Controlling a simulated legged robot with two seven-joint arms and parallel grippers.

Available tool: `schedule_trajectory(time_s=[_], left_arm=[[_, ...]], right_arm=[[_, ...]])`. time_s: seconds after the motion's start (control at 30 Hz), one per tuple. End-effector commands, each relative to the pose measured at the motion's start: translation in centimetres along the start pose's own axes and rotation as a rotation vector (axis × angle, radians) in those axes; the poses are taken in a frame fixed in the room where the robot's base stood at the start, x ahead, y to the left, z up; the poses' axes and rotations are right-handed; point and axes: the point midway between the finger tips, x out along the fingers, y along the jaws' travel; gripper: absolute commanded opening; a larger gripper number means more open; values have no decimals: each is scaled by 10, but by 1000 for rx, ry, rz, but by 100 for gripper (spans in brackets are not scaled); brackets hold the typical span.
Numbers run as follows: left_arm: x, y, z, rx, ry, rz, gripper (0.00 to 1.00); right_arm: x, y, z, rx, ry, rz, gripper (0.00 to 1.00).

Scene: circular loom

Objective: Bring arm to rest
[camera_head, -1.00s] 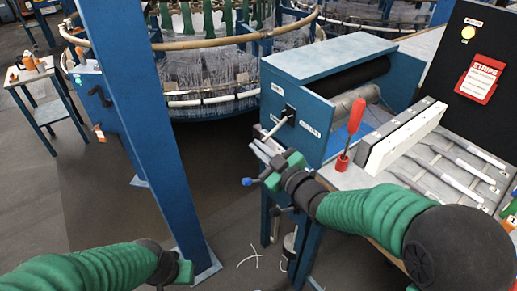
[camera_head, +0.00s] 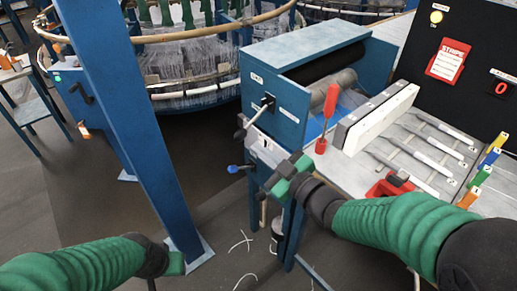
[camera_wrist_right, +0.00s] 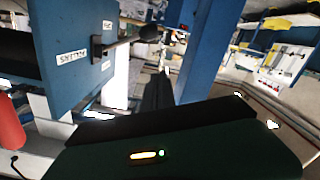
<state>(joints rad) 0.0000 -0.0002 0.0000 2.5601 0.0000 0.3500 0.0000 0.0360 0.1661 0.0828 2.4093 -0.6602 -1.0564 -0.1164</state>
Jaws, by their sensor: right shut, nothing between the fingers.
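My right gripper (camera_head: 284,180) is shut and empty, with green and dark parts. It hangs in front of the bench edge, below the blue roller box (camera_head: 290,95) and to the right of a blue-knobbed lever (camera_head: 233,169), apart from it in the picture. In the right wrist view a dark green part of my own arm or gripper fills the bottom; the box's labelled side (camera_wrist_right: 75,50) and its black-knobbed lever (camera_wrist_right: 130,40) show beyond. My left gripper (camera_head: 176,264) is at the lower left over the floor; its fingers are not clear.
A blue post (camera_head: 135,120) stands between my arms. The bench holds a red-handled tool (camera_head: 327,115), a white block (camera_head: 375,118), a red clamp-like item (camera_head: 390,186) and several coloured tabs. A black panel (camera_head: 480,45) stands behind. The floor at lower middle is mostly open.

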Motion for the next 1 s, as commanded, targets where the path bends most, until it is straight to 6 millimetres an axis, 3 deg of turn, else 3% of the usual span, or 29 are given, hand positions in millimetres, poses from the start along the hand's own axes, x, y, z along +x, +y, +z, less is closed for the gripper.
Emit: schedule_trajectory(time_s=[0.23, 0.37, 0.47, 0.53, 0.6, 0.7, 0.8, 0.9, 0.93, 1.0], left_arm=[[0, 0, 0, 0, 0, 0, 36], [0, 0, 0, 0, 0, 0, 36], [0, 0, 0, 0, 0, 0, 36], [0, 0, 0, 0, 0, 0, 36], [0, 0, 0, 0, 0, 0, 36], [0, 0, 0, 0, 0, 0, 36], [0, 0, 0, 0, 0, 0, 36], [-3, 0, -1, 0, -1, 0, 36], [-27, 0, -6, 0, -2, 0, 36], [-52, 0, -12, 0, 0, 0, 36]], right_arm=[[-1, 0, 2, 2, -9, 3, 0], [-11, 11, 42, 57, -184, 56, 0], [-44, 17, 106, 179, -475, 132, 0], [-81, 12, 147, 292, -687, 179, 0], [-118, -2, 176, 400, -864, 209, 0], [-163, -26, 198, 542, -1065, 231, 0], [-203, -55, 208, 674, -1234, 234, 0], [-238, -84, 204, 803, -1384, 223, 0], [-236, -71, 182, 795, -1373, 225, 0], [-237, -60, 159, 790, -1371, 224, 0]])
